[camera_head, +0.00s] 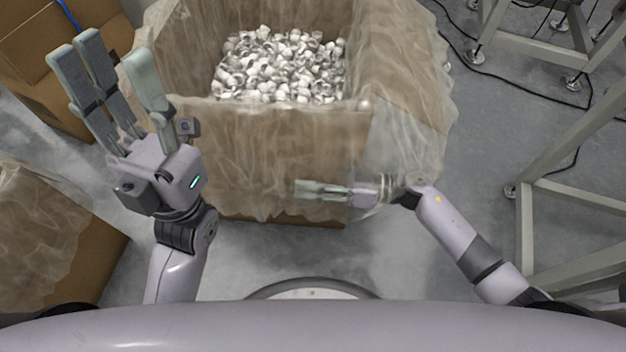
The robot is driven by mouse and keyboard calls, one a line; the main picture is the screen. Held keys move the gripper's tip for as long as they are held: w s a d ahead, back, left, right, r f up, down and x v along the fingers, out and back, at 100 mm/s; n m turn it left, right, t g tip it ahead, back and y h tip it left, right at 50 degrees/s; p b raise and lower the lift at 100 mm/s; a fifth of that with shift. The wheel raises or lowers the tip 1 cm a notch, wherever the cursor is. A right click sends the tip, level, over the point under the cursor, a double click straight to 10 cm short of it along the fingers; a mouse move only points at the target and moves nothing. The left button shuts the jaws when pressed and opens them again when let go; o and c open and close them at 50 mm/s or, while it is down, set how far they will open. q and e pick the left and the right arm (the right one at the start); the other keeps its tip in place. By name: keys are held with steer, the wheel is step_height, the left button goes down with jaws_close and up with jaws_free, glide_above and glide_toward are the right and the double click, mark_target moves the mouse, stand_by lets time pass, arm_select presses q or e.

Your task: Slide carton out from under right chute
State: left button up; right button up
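The carton (285,222) is an open brown box with a clear plastic liner (270,130) folded over its walls. It stands on the floor in the middle and holds many small white caps (285,68). My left gripper (115,62) is raised with its fingers spread, empty, by the carton's left side from this viewpoint. My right gripper (306,188) lies low across the carton's near face, pointing left, partly veiled by the liner. Its fingers show nearly edge-on, so I cannot tell their opening or whether they touch the carton. No chute is visible.
Another lined carton (60,240) stands at the lower left. An open cardboard box (50,60) is at the upper left. Metal frame legs (570,170) and black cables (520,92) are on the right. Bare grey floor (480,140) lies between carton and frame.

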jaws_close()
stand_by(0.9)
